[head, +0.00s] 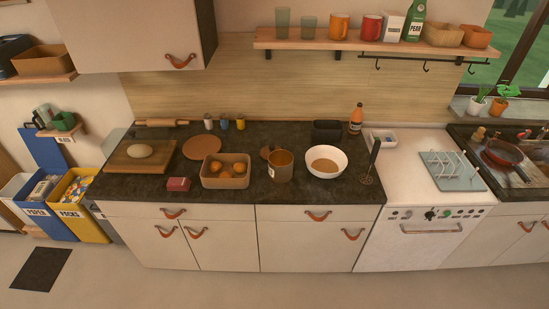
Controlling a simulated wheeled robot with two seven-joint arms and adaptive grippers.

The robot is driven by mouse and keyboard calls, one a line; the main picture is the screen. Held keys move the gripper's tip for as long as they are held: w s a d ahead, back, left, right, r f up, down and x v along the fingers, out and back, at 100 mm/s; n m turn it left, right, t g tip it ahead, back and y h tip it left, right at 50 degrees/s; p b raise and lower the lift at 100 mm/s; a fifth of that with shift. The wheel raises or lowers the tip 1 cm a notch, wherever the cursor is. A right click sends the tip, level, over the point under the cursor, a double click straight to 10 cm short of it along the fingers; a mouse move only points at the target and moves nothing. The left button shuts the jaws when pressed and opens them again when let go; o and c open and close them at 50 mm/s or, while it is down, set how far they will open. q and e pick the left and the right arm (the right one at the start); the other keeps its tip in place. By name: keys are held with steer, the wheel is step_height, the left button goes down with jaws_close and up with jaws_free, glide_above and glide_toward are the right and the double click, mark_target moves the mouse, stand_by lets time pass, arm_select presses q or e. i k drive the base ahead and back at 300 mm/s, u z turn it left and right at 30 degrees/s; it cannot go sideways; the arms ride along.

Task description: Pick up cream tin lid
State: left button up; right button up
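No lid of a clear cream colour stands out on the dark counter. A flat brown round disc (201,147) lies behind the tan bin. A smaller brown round piece (266,152) shows beside a brown tin or mug (280,167), which partly hides it. I cannot tell whether either is the tin lid. Neither of my grippers is in view.
The counter's front edge is mostly clear. A shelf (290,39) hangs above.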

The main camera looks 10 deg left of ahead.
mark_target(264, 153)
steer(key=z, duration=0.6)
steer(key=i, duration=0.65)
steer(key=z, duration=0.75)
steer(key=i, duration=0.85)
steer(key=u, duration=0.2)
